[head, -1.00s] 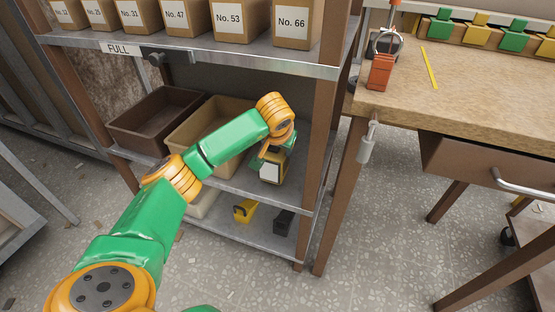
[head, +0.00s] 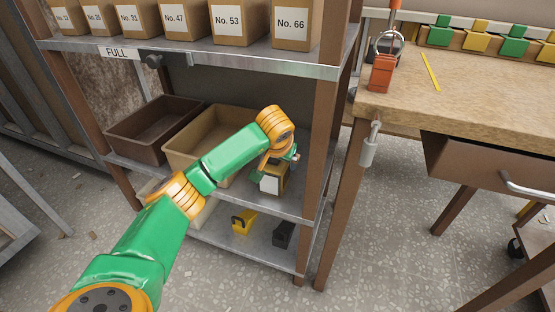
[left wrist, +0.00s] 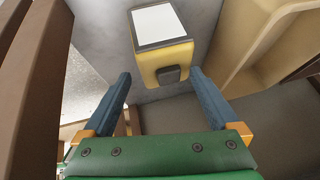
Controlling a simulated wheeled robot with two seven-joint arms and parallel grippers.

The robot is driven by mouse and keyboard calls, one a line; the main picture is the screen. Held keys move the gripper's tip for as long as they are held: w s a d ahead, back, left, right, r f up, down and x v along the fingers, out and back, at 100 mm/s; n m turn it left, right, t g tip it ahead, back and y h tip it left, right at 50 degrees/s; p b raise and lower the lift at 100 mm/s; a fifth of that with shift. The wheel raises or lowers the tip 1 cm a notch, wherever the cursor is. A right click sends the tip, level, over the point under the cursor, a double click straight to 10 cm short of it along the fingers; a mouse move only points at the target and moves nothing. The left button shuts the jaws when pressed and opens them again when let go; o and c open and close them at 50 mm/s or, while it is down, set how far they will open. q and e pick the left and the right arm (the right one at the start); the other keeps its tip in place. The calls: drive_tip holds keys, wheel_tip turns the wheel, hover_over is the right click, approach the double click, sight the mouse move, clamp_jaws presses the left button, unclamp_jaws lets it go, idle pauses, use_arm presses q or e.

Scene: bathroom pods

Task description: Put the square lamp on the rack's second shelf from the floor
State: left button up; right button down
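The square lamp (head: 270,181), a yellow block with a white square panel, stands on the rack's second shelf from the floor (head: 228,189), near its right front. In the left wrist view the lamp (left wrist: 163,55) shows its pale panel and a dark knob. My left gripper (head: 276,163) is at the lamp, partly hidden by my own wrist in the head view. In the left wrist view the left gripper (left wrist: 160,73) is open, its blue fingers apart on either side of the lamp's near end, with gaps visible. My right gripper is not in view.
A brown bin (head: 150,128) and a tan bin (head: 185,152) stand left of the lamp. The bottom shelf holds a yellow item (head: 243,222) and a black item (head: 283,234). Numbered boxes fill the shelf above. A rack post (head: 317,150) and workbench (head: 470,110) are at right.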

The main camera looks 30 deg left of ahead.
use_arm(q)
drive_tip(key=shift+r, duration=0.35)
drive_tip(key=p+v, duration=0.3)
drive_tip(key=v, duration=0.8)
drive_tip(key=shift+s+d+r+p, duration=0.15)
drive_tip(key=shift+s+r+p, duration=0.05)
drive_tip(key=shift+p, duration=0.1)
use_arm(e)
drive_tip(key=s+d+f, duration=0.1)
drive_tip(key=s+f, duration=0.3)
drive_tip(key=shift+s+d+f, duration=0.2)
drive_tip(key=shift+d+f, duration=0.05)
